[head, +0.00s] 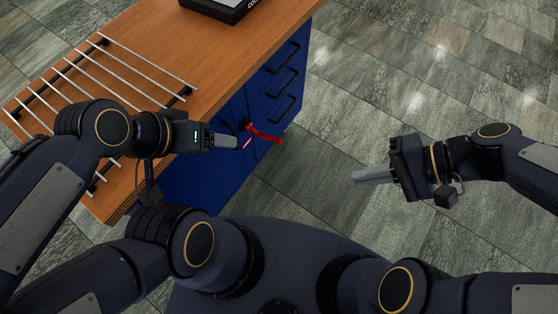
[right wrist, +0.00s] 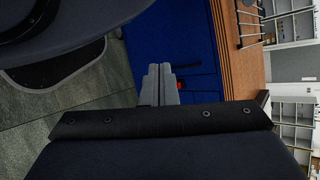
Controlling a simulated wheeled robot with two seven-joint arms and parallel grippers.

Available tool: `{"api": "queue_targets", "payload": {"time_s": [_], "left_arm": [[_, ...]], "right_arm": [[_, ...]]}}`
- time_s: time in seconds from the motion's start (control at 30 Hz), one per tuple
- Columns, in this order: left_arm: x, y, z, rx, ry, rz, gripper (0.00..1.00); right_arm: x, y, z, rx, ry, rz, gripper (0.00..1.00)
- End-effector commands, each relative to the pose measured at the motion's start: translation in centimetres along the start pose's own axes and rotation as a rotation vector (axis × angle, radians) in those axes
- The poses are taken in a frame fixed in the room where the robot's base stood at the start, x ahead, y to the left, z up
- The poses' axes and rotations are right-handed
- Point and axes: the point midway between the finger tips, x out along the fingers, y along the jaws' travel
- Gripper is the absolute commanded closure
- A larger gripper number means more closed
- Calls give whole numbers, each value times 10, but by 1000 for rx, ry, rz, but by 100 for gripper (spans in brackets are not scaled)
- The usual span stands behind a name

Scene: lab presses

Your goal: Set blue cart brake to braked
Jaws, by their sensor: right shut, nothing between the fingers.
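The blue cart (head: 206,178) has a wooden top and drawers with dark handles. A red brake lever (head: 265,134) sticks out from its front face, angled toward the right. A small part of the red lever (right wrist: 180,85) also shows in the right wrist view beside the fingers. My left gripper (head: 236,142) is just left of the lever, its fingertips close to it; I cannot tell whether they touch. Its fingers look like one bar, so its opening is unclear. My right gripper (head: 354,178) is shut and empty over the floor, right of the cart; its fingers (right wrist: 159,84) point toward the cart.
A metal rod rack (head: 130,85) lies on the left of the wooden top (head: 190,45). A dark device (head: 222,8) stands at its far end. The tiled floor (head: 400,90) right of the cart is clear. White shelves (right wrist: 292,110) stand in the background.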

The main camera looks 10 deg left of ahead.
Motion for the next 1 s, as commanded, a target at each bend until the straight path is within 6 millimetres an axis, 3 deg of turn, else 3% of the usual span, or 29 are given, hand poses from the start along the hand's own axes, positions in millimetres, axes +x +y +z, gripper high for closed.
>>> {"api": "queue_targets", "payload": {"time_s": [0.03,0.1,0.37,0.6,0.8,1.0], "left_arm": [[34,-16,17,0,0,0,28],[57,-26,29,0,0,0,28],[140,-64,70,0,1,0,28],[202,-92,101,0,1,0,28],[222,-102,112,0,1,0,28],[223,-102,112,0,1,0,28]], "right_arm": [[38,23,-21,77,-93,-65,100],[69,29,-38,175,-202,-167,100],[179,67,-131,598,-507,-588,100],[274,129,-221,995,-612,-937,100],[318,164,-256,1182,-607,-1082,100],[324,169,-261,1221,-599,-1112,100]]}}
